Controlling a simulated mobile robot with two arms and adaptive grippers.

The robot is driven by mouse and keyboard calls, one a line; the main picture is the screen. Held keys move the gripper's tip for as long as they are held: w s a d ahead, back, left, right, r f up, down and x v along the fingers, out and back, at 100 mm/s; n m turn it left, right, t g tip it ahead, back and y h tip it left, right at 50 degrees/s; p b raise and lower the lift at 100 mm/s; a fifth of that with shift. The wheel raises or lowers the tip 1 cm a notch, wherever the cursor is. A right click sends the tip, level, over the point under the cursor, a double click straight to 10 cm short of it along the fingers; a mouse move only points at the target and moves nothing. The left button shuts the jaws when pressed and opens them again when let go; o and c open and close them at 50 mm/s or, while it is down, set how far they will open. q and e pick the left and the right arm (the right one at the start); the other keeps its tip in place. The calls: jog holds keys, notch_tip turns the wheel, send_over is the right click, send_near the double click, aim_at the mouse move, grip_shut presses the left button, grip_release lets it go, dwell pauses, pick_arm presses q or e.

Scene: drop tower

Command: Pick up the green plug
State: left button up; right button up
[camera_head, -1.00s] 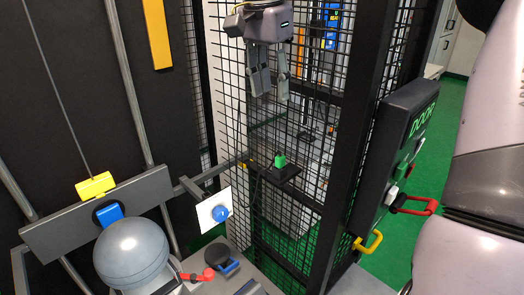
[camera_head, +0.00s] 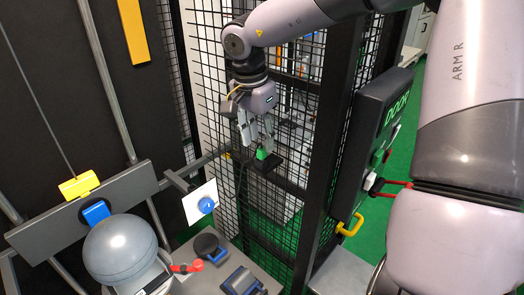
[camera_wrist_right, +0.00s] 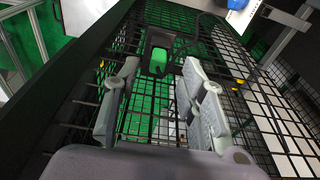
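The green plug (camera_head: 262,153) sits on a small black shelf (camera_head: 265,166) at the mesh fence in the head view. My right gripper (camera_head: 257,140) points down just above and around the top of the plug. In the right wrist view its two grey fingers (camera_wrist_right: 160,72) are spread apart with nothing between them. There the plug (camera_wrist_right: 158,62) shows as a green patch by the dark shelf, just beyond the fingertips. I cannot tell whether a finger touches it. My left gripper is in neither view.
Black mesh fencing (camera_head: 232,70) and posts stand close around the shelf. A white panel with a blue knob (camera_head: 206,205) is to the left. A door box (camera_head: 365,150) with a red handle and a yellow handle (camera_head: 350,226) is to the right. A grey ball (camera_head: 118,250) is at lower left.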

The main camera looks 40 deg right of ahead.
aim_at(262, 148)
jog(key=shift+s+d+f+p, duration=0.1)
jog(key=shift+f+p, duration=0.1)
jog(key=shift+f, duration=0.4)
jog(key=shift+s+d+f+p, duration=0.1)
jog(key=shift+f+p, duration=0.05)
jog(key=shift+f, duration=0.45)
jog(key=shift+w+f, duration=0.15)
jog(key=shift+f, duration=0.35)
grip_shut()
